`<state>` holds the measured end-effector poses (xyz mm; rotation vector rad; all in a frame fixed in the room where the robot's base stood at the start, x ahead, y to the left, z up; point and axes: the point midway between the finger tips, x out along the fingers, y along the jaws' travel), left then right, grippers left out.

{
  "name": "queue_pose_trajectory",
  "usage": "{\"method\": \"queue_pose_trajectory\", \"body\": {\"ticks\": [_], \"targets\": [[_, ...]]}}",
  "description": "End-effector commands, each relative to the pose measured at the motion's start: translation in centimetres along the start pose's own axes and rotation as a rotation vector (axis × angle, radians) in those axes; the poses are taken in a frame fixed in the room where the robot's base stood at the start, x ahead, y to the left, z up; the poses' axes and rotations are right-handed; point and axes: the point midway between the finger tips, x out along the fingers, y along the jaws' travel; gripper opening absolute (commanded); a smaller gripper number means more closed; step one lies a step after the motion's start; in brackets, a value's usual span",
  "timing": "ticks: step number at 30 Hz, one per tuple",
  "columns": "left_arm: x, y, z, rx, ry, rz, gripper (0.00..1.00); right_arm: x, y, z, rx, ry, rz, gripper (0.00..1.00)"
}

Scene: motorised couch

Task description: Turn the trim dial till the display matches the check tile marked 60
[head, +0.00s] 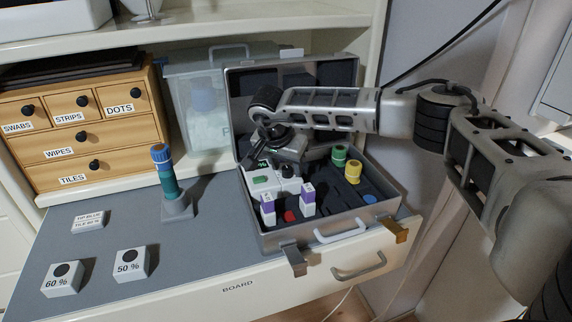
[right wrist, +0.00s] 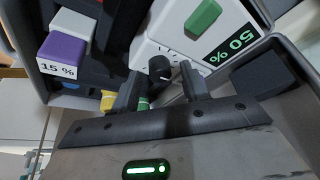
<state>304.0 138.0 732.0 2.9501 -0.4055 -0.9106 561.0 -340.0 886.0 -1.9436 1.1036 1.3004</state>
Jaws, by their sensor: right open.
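The trim dial is a small black knob (right wrist: 160,68) on a white meter (head: 262,182) in the open case. The check tile marked 60 % (head: 62,284) lies on the board at front left, beside the 50 % tile (head: 131,267). My left gripper is not in view.
A blue-capped stick stands in a grey holder (head: 178,208). A note block (head: 90,221) lies left. Wooden drawers (head: 120,140) are behind. The board's middle is clear.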

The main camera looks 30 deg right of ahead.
Motion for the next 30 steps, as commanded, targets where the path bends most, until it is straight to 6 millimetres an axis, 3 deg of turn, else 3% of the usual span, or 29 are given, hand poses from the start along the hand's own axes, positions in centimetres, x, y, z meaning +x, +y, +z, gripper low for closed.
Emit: {"method": "queue_pose_trajectory", "body": {"ticks": [9, 14, 30], "targets": [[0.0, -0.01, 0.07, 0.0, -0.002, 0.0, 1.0, 0.24, -0.01, 0.03, -0.001, 0.0, 0.0, 0.43], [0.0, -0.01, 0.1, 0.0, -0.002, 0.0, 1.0, 0.22, -0.01, 0.01, -0.001, 0.0, 0.0, 0.01], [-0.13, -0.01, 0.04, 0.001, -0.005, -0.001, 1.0, 0.14, -0.15, -0.03, 0.122, 0.001, 0.051, 0.01]]}}
